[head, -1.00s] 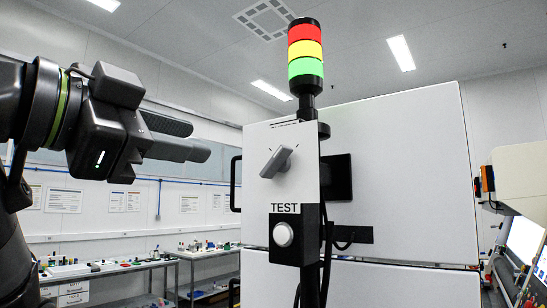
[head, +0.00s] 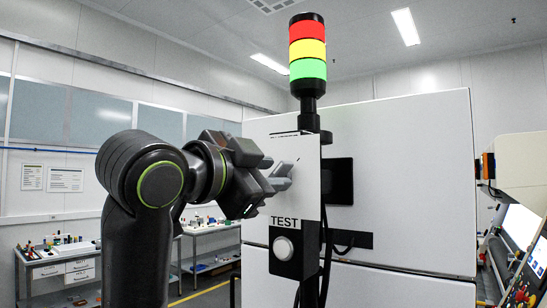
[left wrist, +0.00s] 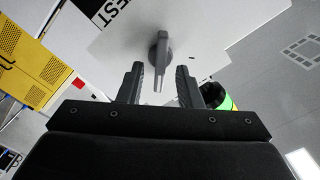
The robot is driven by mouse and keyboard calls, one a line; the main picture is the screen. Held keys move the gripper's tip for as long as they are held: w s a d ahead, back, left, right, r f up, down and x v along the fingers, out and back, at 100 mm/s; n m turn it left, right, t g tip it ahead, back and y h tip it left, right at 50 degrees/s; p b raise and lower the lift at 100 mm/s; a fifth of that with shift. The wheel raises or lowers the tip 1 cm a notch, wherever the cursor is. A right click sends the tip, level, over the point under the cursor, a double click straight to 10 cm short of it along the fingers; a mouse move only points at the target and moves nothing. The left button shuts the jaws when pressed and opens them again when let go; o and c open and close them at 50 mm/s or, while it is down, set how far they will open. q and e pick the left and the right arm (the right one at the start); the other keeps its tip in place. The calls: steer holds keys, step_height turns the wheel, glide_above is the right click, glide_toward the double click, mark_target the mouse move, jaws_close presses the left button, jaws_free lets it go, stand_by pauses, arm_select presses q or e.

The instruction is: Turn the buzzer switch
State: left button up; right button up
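The buzzer switch is a grey lever knob (head: 283,170) on a white panel (head: 307,190), above the TEST label. In the left wrist view the knob (left wrist: 160,52) points toward my gripper, its tip between the fingers. My left gripper (head: 268,178) is at the panel and partly covers the knob in the head view. In the left wrist view my left gripper (left wrist: 160,68) is open, one finger on each side of the knob, with gaps on both sides. My right gripper is not in view.
A white round button (head: 283,248) sits below the knob. A red, yellow and green signal tower (head: 308,50) stands above the panel. A large white cabinet (head: 415,180) is behind it. A workbench (head: 55,258) stands at the far left.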

arm_select(q)
steer(key=shift+w+d, duration=0.45)
steer(key=shift+w, duration=0.1)
jaws_close()
